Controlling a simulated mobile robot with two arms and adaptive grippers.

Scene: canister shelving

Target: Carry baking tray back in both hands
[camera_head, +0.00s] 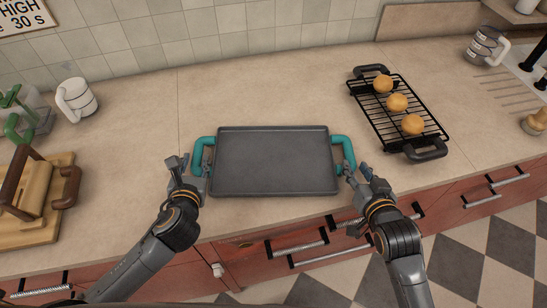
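The dark grey baking tray (272,160) lies flat on the counter near its front edge, with a teal handle at each short side. My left gripper (191,168) is at the front part of the left handle (199,152), with its fingers apart. My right gripper (354,172) is at the front part of the right handle (346,148), also with its fingers apart. Whether the fingers touch the handles is not clear. The tray is empty.
A black wire rack (385,107) with three round buns stands to the right. A striped mug (484,46) is at the far right. A white mug (76,99) and a wooden stand (40,190) are at the left. Behind the tray the counter (260,90) is clear.

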